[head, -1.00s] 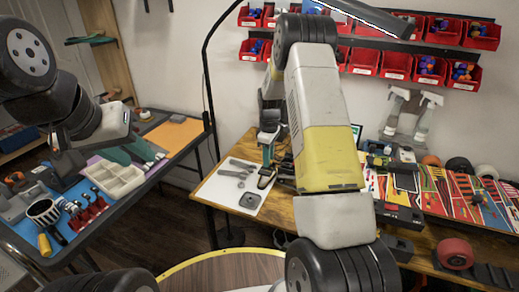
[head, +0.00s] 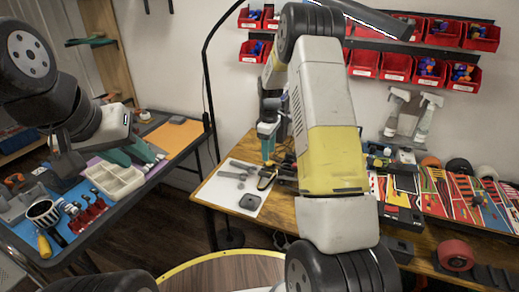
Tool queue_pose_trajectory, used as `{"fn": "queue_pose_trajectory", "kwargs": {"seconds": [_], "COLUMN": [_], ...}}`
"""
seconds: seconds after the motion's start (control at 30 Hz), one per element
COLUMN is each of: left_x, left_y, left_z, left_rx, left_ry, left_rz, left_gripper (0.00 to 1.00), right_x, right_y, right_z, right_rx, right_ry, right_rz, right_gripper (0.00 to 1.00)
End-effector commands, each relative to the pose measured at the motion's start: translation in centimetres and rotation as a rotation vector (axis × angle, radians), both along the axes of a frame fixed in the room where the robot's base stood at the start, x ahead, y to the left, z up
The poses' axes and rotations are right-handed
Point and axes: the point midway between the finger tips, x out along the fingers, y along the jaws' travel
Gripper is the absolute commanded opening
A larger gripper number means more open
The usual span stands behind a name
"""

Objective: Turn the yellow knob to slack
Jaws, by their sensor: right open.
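My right gripper (head: 268,138) points down over the wooden bench, with its teal fingers open. A small yellow patch (head: 269,154) shows right below the fingertips; it may be the yellow knob, but it is too small to be sure. I cannot tell whether the fingers touch it. Dark parts (head: 285,172) lie beside it, partly hidden by my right forearm. My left gripper (head: 134,154) hangs over the left table, far from the bench; its finger gap is not clear.
A white mat (head: 229,186) with grey parts lies at the bench's left end. A black lamp pole (head: 204,75) stands between the tables. Red bins (head: 394,66) hang on the wall. The left table holds a white divided tray (head: 116,178) and tools.

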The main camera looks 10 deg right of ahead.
Motion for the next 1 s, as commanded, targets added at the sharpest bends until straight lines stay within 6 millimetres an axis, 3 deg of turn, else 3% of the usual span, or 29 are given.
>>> {"fn": "queue_pose_trajectory", "kwargs": {"seconds": [0.23, 0.63, 0.77, 1.0], "left_x": [0.0, 0.0, 0.0, 0.0], "left_y": [0.0, 0.0, 0.0, 0.0], "left_z": [0.0, 0.0, 0.0, 0.0], "left_rx": [0.0, 0.0, 0.0, 0.0], "left_ry": [0.0, 0.0, 0.0, 0.0], "left_rz": [0.0, 0.0, 0.0, 0.0], "left_gripper": [0.35, 0.35, 0.35, 0.35], "right_x": [0.0, -0.1, -1.0, -1.9], "right_y": [0.0, 0.1, 1.0, 2.9], "right_z": [3.1, 3.4, 3.0, 2.9], "right_rx": [0.0, -0.012, -0.115, -0.359], "right_ry": [0.0, 0.001, 0.005, 0.025], "right_rz": [-0.001, 0.026, 0.268, 0.894], "right_gripper": [0.46, 0.46, 0.46, 0.46]}}
